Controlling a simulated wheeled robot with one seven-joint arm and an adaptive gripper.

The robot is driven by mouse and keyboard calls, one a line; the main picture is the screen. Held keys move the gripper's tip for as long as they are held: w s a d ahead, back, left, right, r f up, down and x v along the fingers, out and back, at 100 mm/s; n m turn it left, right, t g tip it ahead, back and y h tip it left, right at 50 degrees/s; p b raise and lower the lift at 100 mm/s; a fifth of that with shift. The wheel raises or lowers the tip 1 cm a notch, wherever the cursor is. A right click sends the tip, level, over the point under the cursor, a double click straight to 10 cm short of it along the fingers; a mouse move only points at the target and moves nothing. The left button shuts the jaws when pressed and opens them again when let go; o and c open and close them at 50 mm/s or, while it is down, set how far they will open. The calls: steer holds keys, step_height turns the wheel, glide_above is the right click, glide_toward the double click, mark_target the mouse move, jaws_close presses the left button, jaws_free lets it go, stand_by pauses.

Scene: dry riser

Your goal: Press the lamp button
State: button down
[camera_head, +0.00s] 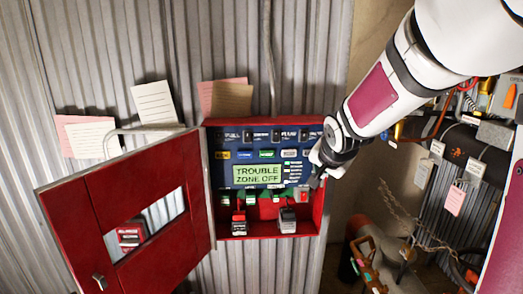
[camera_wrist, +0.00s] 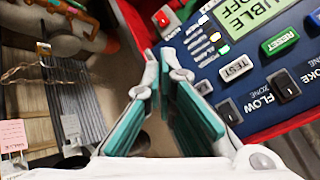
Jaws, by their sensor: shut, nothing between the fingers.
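A red control box (camera_head: 324,212) with a dark blue panel and a green display (camera_head: 258,174) reading "TROUBLE ZONE OFF" hangs open on the wall. A white button (camera_head: 290,154) sits in the row above the display. In the wrist view a white button (camera_wrist: 236,68) reads "TEST", beside a green button (camera_wrist: 280,41) reading "RESET". I cannot read the word "lamp" on any button. My gripper (camera_head: 316,181) is at the box's right edge, right of the display. In the wrist view my gripper (camera_wrist: 160,58) is shut and empty, its tips apart from the white button.
The box's red door (camera_head: 85,205) stands swung open to the left. Black switches (camera_wrist: 287,88) lie along the panel. Two padlock-like blocks (camera_head: 288,220) sit low inside the box. Pipes and a tag (camera_head: 455,198) crowd the right side. Papers (camera_head: 153,103) are on the wall.

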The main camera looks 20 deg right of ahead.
steer(key=shift+w, duration=0.1)
steer(key=w+d+b, duration=0.2)
steer(key=w+b, duration=0.1)
steer(key=w, duration=0.5)
steer(key=shift+w+d, duration=0.15)
steer(key=shift+d, duration=0.05)
steer(key=shift+w, duration=0.1)
stand_by(1.5)
steer(key=shift+w+d+b, duration=0.1)
steer(key=shift+w+b, duration=0.2)
steer(key=shift+b, duration=0.05)
steer(key=shift+w+d, duration=0.2)
steer(key=shift+w, duration=0.3)
stand_by(0.7)
steer(key=shift+s, duration=0.1)
steer(key=shift+s+a, duration=0.3)
steer(key=shift+s, duration=0.55)
steer(key=shift+s, duration=0.1)
